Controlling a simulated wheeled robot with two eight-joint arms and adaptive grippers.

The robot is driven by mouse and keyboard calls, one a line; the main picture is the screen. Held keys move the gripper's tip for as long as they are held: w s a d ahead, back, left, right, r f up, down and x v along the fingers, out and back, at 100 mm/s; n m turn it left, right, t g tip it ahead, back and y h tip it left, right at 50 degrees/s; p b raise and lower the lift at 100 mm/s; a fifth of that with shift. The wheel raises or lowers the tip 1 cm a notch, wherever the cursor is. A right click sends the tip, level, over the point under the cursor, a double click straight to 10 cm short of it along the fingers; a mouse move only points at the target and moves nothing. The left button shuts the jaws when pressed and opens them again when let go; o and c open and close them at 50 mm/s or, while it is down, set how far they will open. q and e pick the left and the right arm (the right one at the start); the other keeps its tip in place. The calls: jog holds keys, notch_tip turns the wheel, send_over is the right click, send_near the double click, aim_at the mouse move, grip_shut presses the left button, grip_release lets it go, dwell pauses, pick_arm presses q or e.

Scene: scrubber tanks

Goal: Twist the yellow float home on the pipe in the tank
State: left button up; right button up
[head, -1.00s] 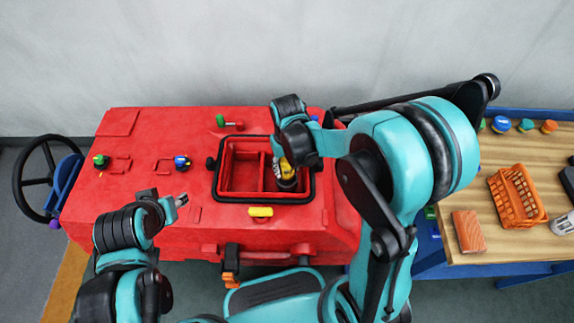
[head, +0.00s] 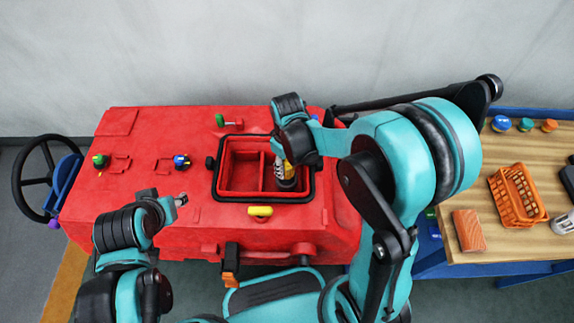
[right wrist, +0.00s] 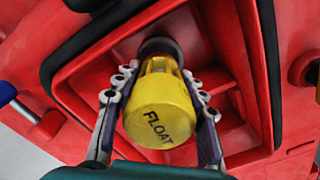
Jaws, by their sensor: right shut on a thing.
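The yellow float (right wrist: 160,110), with FLOAT printed on its end, is between the two fingers of my right gripper (right wrist: 160,118) in the right wrist view. The gripper is shut on its sides. In the head view the float (head: 289,172) is in the right compartment of the red tank (head: 238,192), partly hidden by the gripper (head: 284,170). A dark round collar (right wrist: 160,46) shows beyond the float; the pipe itself is hidden, so I cannot tell how the float sits on it. My left gripper (head: 181,200) is over the machine's red top, left of the tank; its jaws are too small to read.
The tank opening has a raised black rim (head: 216,180) and an inner divider. A yellow piece (head: 260,212) lies in front of it. A wooden bench (head: 500,190) at right holds an orange basket (head: 517,196) and an orange block (head: 469,230).

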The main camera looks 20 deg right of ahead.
jog(key=shift+n, duration=0.4)
jog(key=shift+n, duration=1.1)
jog(key=shift+f+b, duration=0.7)
jog(key=shift+f+b, duration=0.6)
jog(key=shift+f, duration=0.1)
jog(key=shift+f+b, duration=0.35)
jog(key=shift+f, duration=0.05)
jog(key=shift+f, duration=0.1)
